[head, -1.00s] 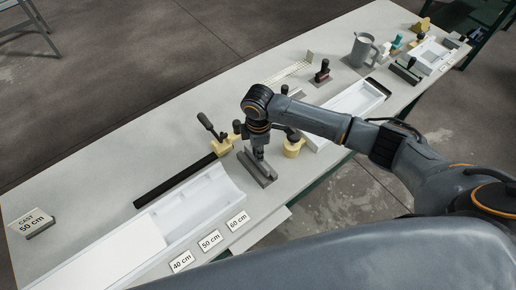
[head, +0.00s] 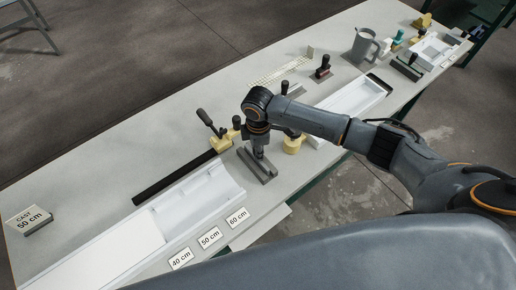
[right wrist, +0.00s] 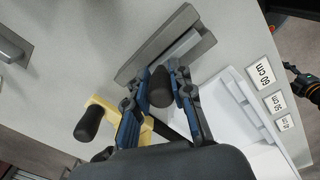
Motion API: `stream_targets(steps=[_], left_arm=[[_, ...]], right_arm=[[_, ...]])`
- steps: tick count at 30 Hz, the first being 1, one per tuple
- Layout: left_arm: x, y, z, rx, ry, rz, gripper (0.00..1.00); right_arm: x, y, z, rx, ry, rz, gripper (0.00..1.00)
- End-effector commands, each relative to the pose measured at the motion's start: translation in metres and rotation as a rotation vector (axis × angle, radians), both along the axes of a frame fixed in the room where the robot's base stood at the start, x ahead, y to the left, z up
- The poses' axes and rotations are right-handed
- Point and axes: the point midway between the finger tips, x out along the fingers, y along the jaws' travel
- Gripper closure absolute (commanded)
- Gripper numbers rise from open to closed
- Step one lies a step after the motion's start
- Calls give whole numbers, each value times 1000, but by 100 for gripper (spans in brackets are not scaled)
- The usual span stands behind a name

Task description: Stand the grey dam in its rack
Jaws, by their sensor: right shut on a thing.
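My right gripper (head: 260,146) is low over the table near its front edge. In the right wrist view its fingers (right wrist: 162,92) are closed around the black handle (right wrist: 160,88) of the grey dam. A lighter grey strip (right wrist: 182,47), which looks like the dam's plate, lies along the dark grey rack (right wrist: 203,46). The rack also shows in the head view (head: 265,175), directly under the gripper. I cannot tell whether the dam is fully down in the slot.
A white trough (head: 205,190) lies left of the rack, with a long black bar (head: 175,182) behind it. Yellow clamps with black handles (head: 294,143) stand nearby. Number cards (head: 210,237) lie in front. A grey mug (head: 362,46) stands farther back.

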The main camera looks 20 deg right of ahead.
Motion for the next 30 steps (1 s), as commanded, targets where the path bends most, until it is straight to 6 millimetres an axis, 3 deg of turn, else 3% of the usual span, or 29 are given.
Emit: stream_targets(steps=[3, 4, 7, 8, 20, 30], left_arm=[[0, 0, -2, 0, 0, 0, 51], [0, 0, -1, 0, 0, 0, 51], [0, 0, -1, 0, 0, 0, 51], [0, 0, -1, 0, 0, 0, 51], [-1, 2, -1, 2, 2, 0, 51], [0, 1, -1, 1, 0, 0, 51]], right_arm=[[0, 0, -4, 0, 0, 0, 100], [0, 0, -3, 0, 0, 0, 74], [0, 0, -3, 0, 0, 0, 53], [0, 0, -3, 0, 0, 0, 51], [0, 0, 6, 1, -1, 0, 51], [1, 0, 73, 1, -4, 1, 51]])
